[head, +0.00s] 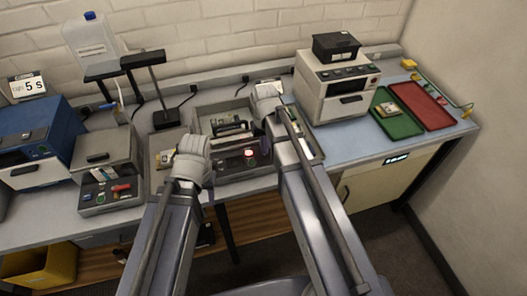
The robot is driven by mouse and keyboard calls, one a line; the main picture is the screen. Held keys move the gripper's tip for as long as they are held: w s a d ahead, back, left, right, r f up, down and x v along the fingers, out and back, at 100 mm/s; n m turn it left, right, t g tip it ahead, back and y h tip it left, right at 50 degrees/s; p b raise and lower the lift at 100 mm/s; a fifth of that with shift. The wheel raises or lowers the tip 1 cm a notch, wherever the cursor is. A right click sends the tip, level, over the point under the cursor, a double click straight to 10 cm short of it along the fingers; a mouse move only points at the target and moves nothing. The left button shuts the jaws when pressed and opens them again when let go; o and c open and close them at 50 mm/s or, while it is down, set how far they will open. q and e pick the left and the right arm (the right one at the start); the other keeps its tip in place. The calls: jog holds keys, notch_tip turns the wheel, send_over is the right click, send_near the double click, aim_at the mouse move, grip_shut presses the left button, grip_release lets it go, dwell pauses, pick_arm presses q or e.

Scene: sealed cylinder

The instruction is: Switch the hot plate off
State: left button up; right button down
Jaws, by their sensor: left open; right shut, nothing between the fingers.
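A grey bench unit (231,163) stands at the centre, with a glowing red light (249,153) and a small green spot on its front panel. It may be the hot plate, but I cannot tell for sure. Dark parts lie on its top, partly hidden by my arms. My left gripper (193,154) is at the unit's left side, its fingers mostly hidden behind the pale wrist. My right gripper (268,95) is over the back right of the unit, its fingers too small to make out; it holds nothing I can see.
At left are a blue machine (35,140) and a grey box with a red switch (110,189). A black stand (160,95) is behind. At right are a white machine (335,85), a green tray (397,126) and a red tray (425,107). Blue bench surface before the white machine is clear.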

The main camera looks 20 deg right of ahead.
pick_arm(q)
notch_tip(320, 180, up, 6)
jog(key=p, duration=0.5)
jog(key=shift+p, duration=0.3)
pick_arm(e)
notch_tip(320, 180, up, 6)
jog(key=shift+a, duration=0.1)
pick_arm(q)
notch_tip(320, 180, down, 6)
jog(key=b, duration=0.6)
pick_arm(e)
jog(key=s+a+f+n+h, duration=0.1)
jog(key=s+a+f+n, duration=0.2)
jog(key=s+a+f, duration=0.3)
jog(key=s+a, duration=0.4)
jog(key=s, duration=0.4)
jog(key=shift+s+a, duration=0.15)
pick_arm(q)
jog(key=shift+s+f, duration=0.1)
pick_arm(e)
jog(key=shift+s, duration=0.1)
